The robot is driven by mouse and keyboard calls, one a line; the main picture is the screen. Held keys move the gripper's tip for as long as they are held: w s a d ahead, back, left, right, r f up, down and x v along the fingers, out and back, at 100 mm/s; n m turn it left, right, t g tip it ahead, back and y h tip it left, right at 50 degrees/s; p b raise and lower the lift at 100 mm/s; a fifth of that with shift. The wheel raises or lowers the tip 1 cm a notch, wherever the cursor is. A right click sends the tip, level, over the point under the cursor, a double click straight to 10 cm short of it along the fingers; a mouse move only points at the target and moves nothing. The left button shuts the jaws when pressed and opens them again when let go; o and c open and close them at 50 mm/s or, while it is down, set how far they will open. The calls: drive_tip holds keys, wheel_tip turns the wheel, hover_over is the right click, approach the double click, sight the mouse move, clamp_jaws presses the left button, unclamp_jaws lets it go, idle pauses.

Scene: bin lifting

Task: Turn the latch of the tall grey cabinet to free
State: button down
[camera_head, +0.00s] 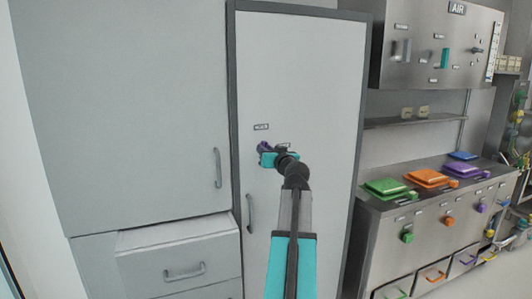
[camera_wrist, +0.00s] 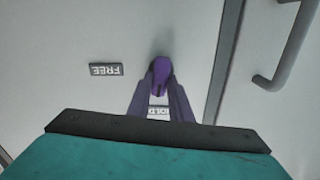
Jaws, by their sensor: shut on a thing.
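The tall grey cabinet (camera_head: 305,70) stands in the middle of the head view, with a pale door in a dark frame. A purple latch (camera_head: 262,147) sits on this door, partly hidden by my gripper (camera_head: 268,157). In the wrist view the purple latch (camera_wrist: 161,73) lies between the fingertips of my gripper (camera_wrist: 160,94), which is shut on it. A FREE label (camera_wrist: 106,69) shows upside down to the left of the latch. Another label (camera_wrist: 158,112), apparently HOLD, shows between the fingers. The latch's near end appears to point towards this second label.
Grey cupboards (camera_head: 120,100) with a drawer (camera_head: 180,260) stand left. A steel bench (camera_head: 385,225) with coloured lids stands right. My arm covers part of the door.

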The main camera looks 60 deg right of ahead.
drive_tip(key=shift+s+d+f+m+p, duration=0.1)
drive_tip(key=shift+d+f+m, duration=0.05)
drive_tip(key=shift+m, duration=2.55)
drive_tip(key=shift+s+d+f+m+p, duration=0.1)
drive_tip(key=shift+f+m+p, duration=0.1)
drive_tip(key=shift+m, duration=2.5)
drive_tip(key=shift+s+d+f+m+p, duration=0.1)
drive_tip(key=shift+d+f+m, duration=0.05)
drive_tip(key=shift+m, duration=2.55)
drive_tip(key=c, duration=1.6)
unclamp_jaws()
drive_tip(key=shift+s+a, duration=0.1)
drive_tip(key=shift+b+v, duration=1.45)
drive_tip(key=shift+v, duration=5.35)
